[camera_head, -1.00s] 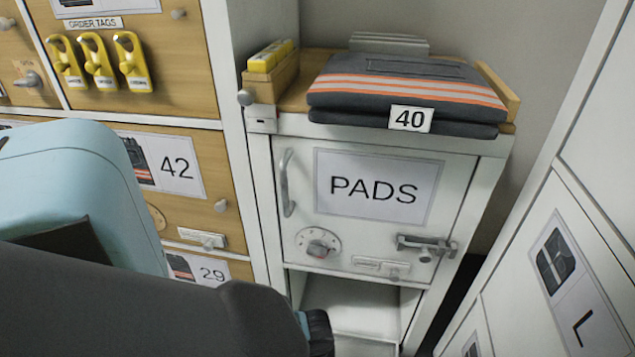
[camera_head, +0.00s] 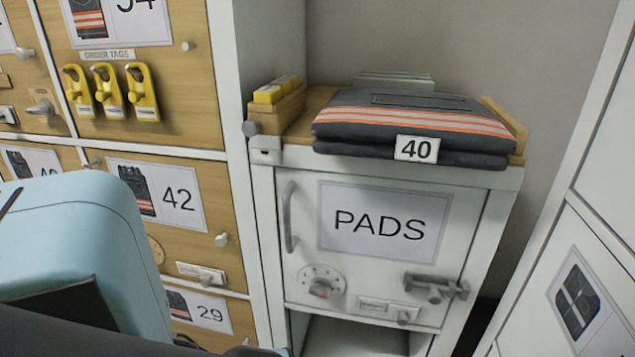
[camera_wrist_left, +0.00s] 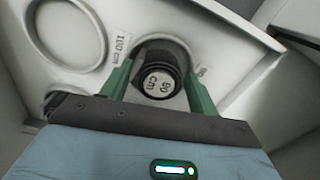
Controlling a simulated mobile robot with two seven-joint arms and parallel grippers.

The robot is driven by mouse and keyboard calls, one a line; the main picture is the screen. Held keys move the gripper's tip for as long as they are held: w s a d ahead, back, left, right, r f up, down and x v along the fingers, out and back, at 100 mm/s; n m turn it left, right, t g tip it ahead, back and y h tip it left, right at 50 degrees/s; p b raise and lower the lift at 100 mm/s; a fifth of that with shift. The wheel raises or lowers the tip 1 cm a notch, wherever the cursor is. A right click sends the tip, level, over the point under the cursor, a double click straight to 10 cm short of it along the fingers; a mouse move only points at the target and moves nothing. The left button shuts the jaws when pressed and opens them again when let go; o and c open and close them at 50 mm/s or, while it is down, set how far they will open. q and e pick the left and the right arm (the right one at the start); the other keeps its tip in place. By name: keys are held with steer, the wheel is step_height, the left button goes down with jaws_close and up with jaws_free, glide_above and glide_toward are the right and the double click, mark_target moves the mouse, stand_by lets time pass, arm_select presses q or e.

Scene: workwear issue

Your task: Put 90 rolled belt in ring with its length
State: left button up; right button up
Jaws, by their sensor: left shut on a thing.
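In the left wrist view, a black rolled belt (camera_wrist_left: 160,75) shows its round end with a pale label that seems to read 90 cm. My left gripper (camera_wrist_left: 160,88) is shut on it, one green finger on each side. The belt is over or inside a ring at the upper middle of a white tray (camera_wrist_left: 120,20); I cannot tell how deep it sits. A label beside that ring is mostly hidden by the right finger. An empty ring (camera_wrist_left: 66,32) with a 100 cm label is to its left. My right gripper is not in view.
In the head view, a white PADS cabinet (camera_head: 385,260) carries folded dark trousers (camera_head: 410,125) with a 40 tag. Wooden drawers (camera_head: 190,237) stand left of it, with yellow order tags (camera_head: 108,92). White lockers (camera_head: 595,240) stand at the right.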

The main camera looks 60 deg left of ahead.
arm_select(q)
steer(key=shift+s+d+f, duration=0.15)
steer(key=shift+s+f, duration=0.05)
steer(key=shift+f, duration=0.2)
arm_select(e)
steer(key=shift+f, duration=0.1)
arm_select(q)
steer(key=o, duration=1)
steer(key=shift+s+d+f, duration=0.1)
steer(key=shift+s, duration=0.1)
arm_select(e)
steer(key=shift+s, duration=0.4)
arm_select(q)
steer(key=shift+o, duration=0.2)
steer(key=shift+d+r+p, duration=0.1)
steer(key=shift+r+p, duration=0.45)
steer(key=shift+r, duration=0.1)
step_height(320, 180, up, 12)
steer(key=p, duration=0.6)
steer(key=shift+w+a, duration=0.25)
steer(key=shift+w, duration=0.05)
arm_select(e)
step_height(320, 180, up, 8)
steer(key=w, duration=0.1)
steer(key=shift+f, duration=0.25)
